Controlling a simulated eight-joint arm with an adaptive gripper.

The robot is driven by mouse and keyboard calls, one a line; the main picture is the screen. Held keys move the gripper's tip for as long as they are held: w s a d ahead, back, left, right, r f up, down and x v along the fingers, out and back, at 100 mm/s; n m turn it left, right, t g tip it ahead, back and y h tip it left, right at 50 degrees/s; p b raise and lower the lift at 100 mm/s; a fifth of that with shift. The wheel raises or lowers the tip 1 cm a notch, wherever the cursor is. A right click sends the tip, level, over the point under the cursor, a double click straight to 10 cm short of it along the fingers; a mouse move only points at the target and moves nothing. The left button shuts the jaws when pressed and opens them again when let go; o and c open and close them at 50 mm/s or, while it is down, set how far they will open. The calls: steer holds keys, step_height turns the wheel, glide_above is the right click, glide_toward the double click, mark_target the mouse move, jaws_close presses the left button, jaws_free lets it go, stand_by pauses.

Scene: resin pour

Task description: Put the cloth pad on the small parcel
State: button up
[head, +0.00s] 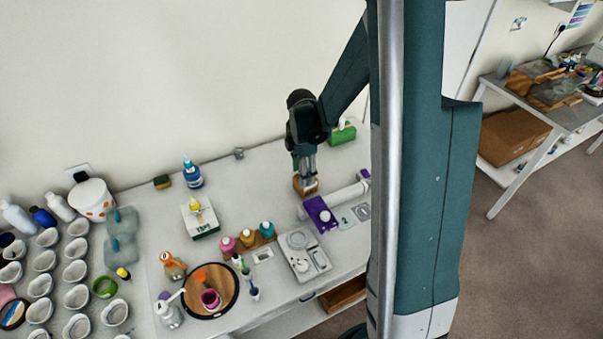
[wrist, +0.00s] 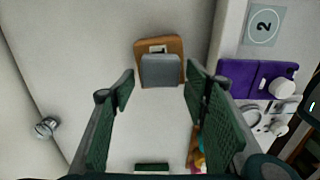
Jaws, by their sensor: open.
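The small parcel (wrist: 174,46) is a brown box with a white label, at the upper middle of the wrist view. The grey cloth pad (wrist: 161,72) lies over its lower part there, with brown showing at both sides and above. The pad appears to rest on the parcel's top. My gripper (wrist: 161,84) is open, its green fingers spread to either side of the pad with gaps and nothing held. In the head view my gripper (head: 306,172) points down at the brown parcel (head: 299,186); the pad cannot be made out clearly there.
A purple box (head: 320,213) stands close by, also in the wrist view (wrist: 245,79), beside a card marked 2 (wrist: 263,24). A green box (head: 342,132) is behind my gripper. Free table lies left of the parcel.

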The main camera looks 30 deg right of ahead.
step_height(320, 180, up, 12)
stand_by(0.8)
steer(key=shift+r, duration=0.1)
stand_by(0.5)
steer(key=s+a+r+m+t, duration=0.2)
steer(key=s+a+r+m, duration=0.2)
steer(key=s+m, duration=0.2)
steer(key=s+a+r+m+t, duration=0.2)
steer(key=s+a+r+m, duration=0.2)
steer(key=s, duration=0.5)
steer(key=s+a+r+m+t, duration=0.3)
steer(key=s+a+r+m, duration=0.2)
steer(key=s+m, duration=0.3)
steer(key=shift+r, duration=0.4)
steer(key=shift+s+f, duration=0.1)
steer(key=shift+f, duration=0.05)
step_height(320, 180, down, 9)
steer(key=b, duration=0.9)
